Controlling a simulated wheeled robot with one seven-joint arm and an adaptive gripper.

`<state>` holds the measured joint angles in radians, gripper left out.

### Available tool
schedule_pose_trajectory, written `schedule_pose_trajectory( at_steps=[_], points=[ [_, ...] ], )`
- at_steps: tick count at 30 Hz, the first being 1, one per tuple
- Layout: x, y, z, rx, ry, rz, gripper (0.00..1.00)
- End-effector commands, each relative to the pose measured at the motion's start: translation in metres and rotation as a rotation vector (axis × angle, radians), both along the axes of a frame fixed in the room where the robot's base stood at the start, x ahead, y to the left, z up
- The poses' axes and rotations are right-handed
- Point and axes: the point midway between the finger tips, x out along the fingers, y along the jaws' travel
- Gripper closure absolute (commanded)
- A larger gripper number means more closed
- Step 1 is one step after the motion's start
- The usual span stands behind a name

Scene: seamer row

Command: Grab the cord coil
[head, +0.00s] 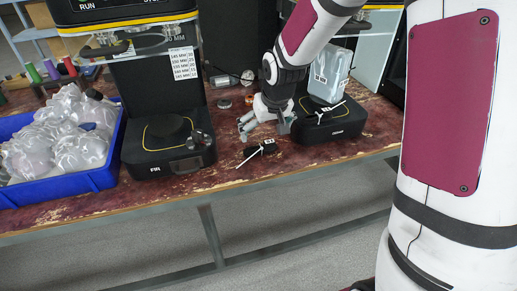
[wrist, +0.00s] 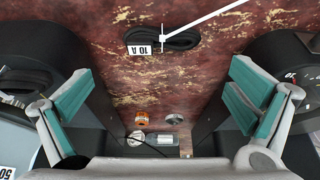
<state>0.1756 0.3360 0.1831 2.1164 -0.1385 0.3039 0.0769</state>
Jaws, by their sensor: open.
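The cord coil (head: 270,146) is a small black bundle with a white tag and a white tie sticking out. It lies on the worn red-brown bench top near the front edge, between two black machines. In the wrist view the coil (wrist: 182,40) is at the top centre, its tag reading 10 A and the tie pointing to the upper right. My gripper (head: 264,131) is open and empty, a little behind and above the coil in the head view. In the wrist view the teal-padded fingers of my gripper (wrist: 160,78) stand wide apart, with the coil beyond them, untouched.
A black machine (head: 165,160) stands left of the coil and another (head: 335,130) right of it, with a translucent bag (head: 329,75) on top. A blue tray (head: 60,190) of clear bags is far left. An orange roll (wrist: 142,118) and other small items lie behind.

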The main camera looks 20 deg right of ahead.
Motion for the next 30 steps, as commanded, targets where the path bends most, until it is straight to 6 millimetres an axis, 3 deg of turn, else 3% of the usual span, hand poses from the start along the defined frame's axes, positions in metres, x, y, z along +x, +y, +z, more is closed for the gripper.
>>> schedule_pose_trajectory(
  at_steps=[4,14,22,30],
  points=[
    [0.009,0.0,-0.025,0.0,0.002,0.0,0.0],
    [0.017,0.002,-0.043,0.0,0.001,0.001,0.0],
    [0.032,0.005,-0.077,0.0,0.003,0.001,0.0],
    [0.035,0.004,-0.083,-0.001,0.0,0.0,0.0]
  ],
)
